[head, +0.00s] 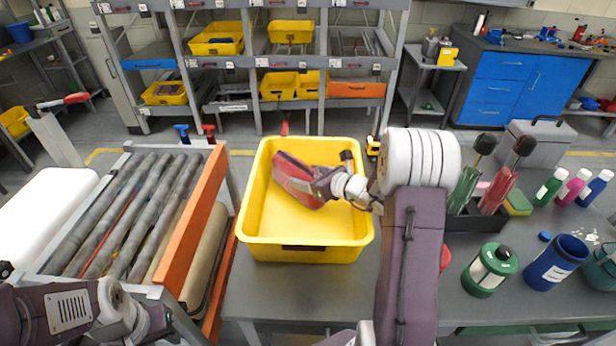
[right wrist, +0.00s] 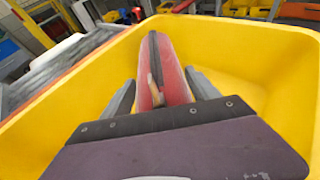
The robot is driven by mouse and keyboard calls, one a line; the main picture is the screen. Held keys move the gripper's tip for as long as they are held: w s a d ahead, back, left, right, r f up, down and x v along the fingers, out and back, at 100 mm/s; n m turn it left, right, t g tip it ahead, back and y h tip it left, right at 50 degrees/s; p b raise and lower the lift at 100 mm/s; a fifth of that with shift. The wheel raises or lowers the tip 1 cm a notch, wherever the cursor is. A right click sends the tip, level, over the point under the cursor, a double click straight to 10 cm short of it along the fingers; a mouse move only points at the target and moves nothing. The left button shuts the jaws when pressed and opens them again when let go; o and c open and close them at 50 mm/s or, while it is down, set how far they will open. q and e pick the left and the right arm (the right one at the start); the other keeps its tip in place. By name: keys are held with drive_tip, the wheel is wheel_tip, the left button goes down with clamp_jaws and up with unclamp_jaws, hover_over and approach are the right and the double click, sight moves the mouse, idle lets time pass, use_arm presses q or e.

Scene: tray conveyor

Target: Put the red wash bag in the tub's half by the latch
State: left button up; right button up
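The red wash bag (head: 292,177) is inside the yellow tub (head: 262,240), toward its left and back, and lies tilted. My right gripper (head: 306,186) reaches into the tub from the right. In the right wrist view, the bag (right wrist: 172,75) sits between the two grey fingers (right wrist: 162,88), which press close on both sides. I cannot tell whether the bag touches the tub floor. A dark fitting shows on the tub's near wall; I cannot tell whether it is the latch. My left arm is at the bottom left, and its fingertips do not show.
A roller conveyor (head: 125,215) with an orange side rail (head: 190,220) stands left of the tub. Bottles, a green canister (head: 490,270) and a blue cup (head: 556,262) stand on the table to the right. Shelves with yellow bins (head: 215,38) are behind.

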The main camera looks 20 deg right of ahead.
drive_tip(key=o, duration=0.3)
drive_tip(key=shift+r, duration=0.25)
drive_tip(key=p+v, duration=0.1)
drive_tip(key=v, duration=1.1)
drive_tip(key=shift+f, duration=0.15)
